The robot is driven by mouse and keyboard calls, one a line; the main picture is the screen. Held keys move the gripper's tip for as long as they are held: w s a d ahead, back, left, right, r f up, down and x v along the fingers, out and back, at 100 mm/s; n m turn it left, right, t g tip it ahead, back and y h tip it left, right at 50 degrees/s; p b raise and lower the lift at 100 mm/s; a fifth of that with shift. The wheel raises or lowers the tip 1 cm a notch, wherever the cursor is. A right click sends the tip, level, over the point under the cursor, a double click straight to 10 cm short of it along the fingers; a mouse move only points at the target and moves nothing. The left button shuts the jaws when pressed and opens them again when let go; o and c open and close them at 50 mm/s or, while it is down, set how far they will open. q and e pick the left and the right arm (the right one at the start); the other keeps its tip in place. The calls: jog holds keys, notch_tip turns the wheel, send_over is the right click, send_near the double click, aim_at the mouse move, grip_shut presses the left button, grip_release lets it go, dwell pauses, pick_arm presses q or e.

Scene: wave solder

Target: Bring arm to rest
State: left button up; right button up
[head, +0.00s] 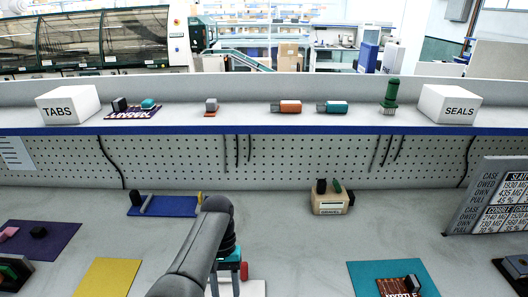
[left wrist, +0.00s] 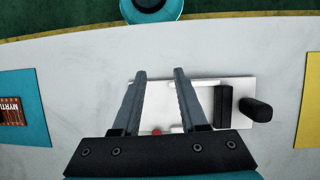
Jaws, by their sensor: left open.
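My left arm reaches in from the bottom of the head view, and its left gripper (head: 226,287) points down over the bench near the bottom edge. In the left wrist view the left gripper (left wrist: 160,74) is open, its two fingers apart with nothing between the tips. Below or behind the fingers lies a white board (left wrist: 204,84); a bit of this board (head: 252,289) shows beside the gripper in the head view. I cannot tell the height of the fingers above it. My right gripper is in neither view.
A black block (left wrist: 222,106) and a dark rounded piece (left wrist: 257,110) are at the board's right. A yellow mat (head: 106,278), a teal mat (head: 362,276) and a blue mat (head: 178,207) lie around. A tan box (head: 330,206) stands behind. A shelf (head: 250,121) spans the back.

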pick_arm(q)
jog(key=s+a+f+t, duration=0.4)
jog(key=s+a+f, duration=0.15)
jog(key=s, duration=0.35)
jog(key=s+a+r+m+t, duration=0.2)
jog(key=s+r+t, duration=0.2)
jog(key=s+r, duration=0.55)
notch_tip(320, 180, down, 27)
jog(key=s+g+b, duration=0.1)
jog(key=s+b, duration=0.2)
jog(key=b, duration=0.3)
jog(key=s+a+f+b, duration=0.1)
jog(key=s+f+b, duration=0.2)
jog(key=s+f, duration=0.4)
jog(key=s+a+f+g+b, duration=0.1)
jog(key=s+f+b, duration=0.1)
jog(key=s+f, duration=0.6)
notch_tip(320, 180, down, 6)
jog(key=shift+s+a+r+m+y+b, duration=0.1)
jog(key=shift+s+a+m+y+b, duration=0.1)
jog(key=shift+a+m+y+b, duration=0.15)
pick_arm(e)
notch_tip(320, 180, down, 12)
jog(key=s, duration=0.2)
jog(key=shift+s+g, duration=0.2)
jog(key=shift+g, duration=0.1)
